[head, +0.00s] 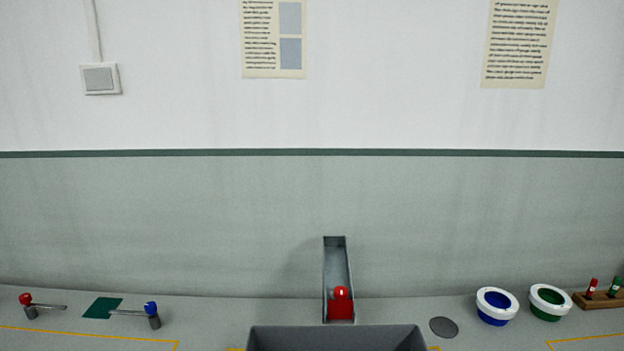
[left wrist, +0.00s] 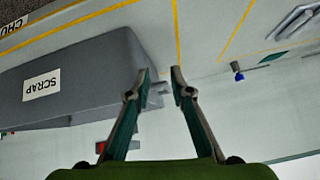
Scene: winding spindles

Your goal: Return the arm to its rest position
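My left gripper (left wrist: 162,74) shows in the left wrist view with its two green-padded fingers apart and nothing visible between them. The view is upside down there, and the grey bin labelled SCRAP (left wrist: 80,82) lies beyond the fingers on the left. Neither arm nor gripper shows in the head view. My right gripper is in no view.
In the head view, the grey bin (head: 335,338) stands at the front below a chute (head: 337,262) holding a red-knobbed piece (head: 341,308). Red-topped (head: 26,299) and blue-topped (head: 152,310) cranks stand left. Blue (head: 497,306) and green (head: 549,301) white-rimmed cups and a wooden rack (head: 600,301) stand right.

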